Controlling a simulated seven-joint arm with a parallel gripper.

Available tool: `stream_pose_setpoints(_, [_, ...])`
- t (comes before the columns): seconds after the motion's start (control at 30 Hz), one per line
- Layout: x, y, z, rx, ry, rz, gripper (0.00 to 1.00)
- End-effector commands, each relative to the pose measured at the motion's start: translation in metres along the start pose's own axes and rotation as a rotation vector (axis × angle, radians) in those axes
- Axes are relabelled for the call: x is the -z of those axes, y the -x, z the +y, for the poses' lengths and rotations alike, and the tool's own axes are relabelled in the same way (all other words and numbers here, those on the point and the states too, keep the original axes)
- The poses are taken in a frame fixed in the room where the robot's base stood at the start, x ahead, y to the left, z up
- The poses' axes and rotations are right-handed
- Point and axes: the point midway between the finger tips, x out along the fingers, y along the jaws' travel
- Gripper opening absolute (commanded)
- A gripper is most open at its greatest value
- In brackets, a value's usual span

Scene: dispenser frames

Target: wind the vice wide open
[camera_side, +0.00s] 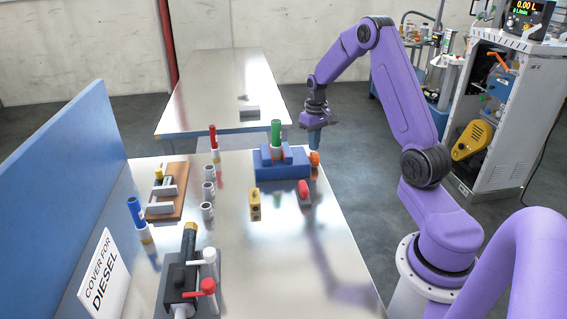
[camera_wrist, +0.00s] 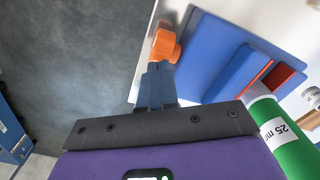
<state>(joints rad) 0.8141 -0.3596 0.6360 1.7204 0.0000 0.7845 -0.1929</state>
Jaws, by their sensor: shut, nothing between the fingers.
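The blue vice (camera_side: 282,170) stands at the far right corner of the near metal table; its blue body also shows in the wrist view (camera_wrist: 222,55). Its orange handle (camera_side: 315,159) sticks out on the right side and is also in the wrist view (camera_wrist: 165,45). A green cylinder (camera_side: 276,134) stands upright at the vice jaws; its label reads "25 m" in the wrist view (camera_wrist: 285,140), the rest cut off. My gripper (camera_side: 315,147) is shut and empty, pointing down just above or beside the handle. I cannot tell whether its tips (camera_wrist: 158,67) touch the handle.
A red item (camera_side: 304,194) and a yellow block (camera_side: 255,203) lie in front of the vice. Several grey rings (camera_side: 208,190) and a red-topped piece (camera_side: 213,143) stand to its left. A black fixture (camera_side: 180,275) is nearer. The table's right front is clear.

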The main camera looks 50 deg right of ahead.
Motion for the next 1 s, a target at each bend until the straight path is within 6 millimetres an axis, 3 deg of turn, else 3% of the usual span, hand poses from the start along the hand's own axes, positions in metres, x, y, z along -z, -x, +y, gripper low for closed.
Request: stream_pose_setpoints(1.0, [-0.0065, -0.0094, -0.0031, 0.001, 0.0, -0.006, 0.0])
